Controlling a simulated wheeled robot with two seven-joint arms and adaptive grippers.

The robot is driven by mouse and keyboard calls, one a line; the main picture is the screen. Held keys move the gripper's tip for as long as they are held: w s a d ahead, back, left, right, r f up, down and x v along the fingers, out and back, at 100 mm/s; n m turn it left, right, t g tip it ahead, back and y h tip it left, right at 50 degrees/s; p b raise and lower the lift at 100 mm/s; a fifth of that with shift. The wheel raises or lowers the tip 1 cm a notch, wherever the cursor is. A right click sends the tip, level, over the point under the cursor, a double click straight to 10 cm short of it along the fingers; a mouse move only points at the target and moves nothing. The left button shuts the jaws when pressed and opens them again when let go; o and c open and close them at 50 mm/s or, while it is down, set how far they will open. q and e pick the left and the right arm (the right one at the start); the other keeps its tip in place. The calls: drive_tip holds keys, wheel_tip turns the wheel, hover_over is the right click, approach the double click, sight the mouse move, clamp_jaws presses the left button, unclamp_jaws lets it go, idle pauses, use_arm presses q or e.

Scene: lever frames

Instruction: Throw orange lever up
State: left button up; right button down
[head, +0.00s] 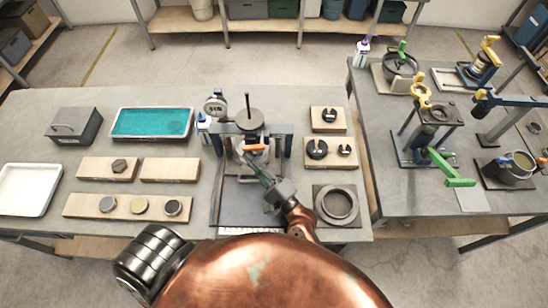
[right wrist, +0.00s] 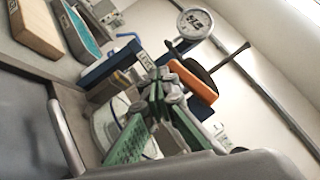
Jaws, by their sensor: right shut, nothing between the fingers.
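The orange lever (head: 253,148) sits on the front of a blue-and-grey frame (head: 282,133) at the middle of the bench, and lies roughly level in the head view. In the right wrist view the orange lever (right wrist: 193,82) shows as an orange bar just beside the fingertips. My right gripper (head: 256,166) is shut and empty, with its tips close below the lever. Its green fingers (right wrist: 158,92) meet in the right wrist view; I cannot tell whether they touch the lever. My left gripper is not in view.
A dial gauge (head: 215,104) stands left of the frame. A teal tray (head: 152,123) and wooden blocks (head: 128,206) lie further left. A grey ring (head: 337,205) lies to the right. A second table (head: 385,188) holds other fixtures, including a green lever (head: 452,168).

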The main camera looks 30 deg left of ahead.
idle(0.4)
drive_tip(key=v, duration=1.2)
idle(0.6)
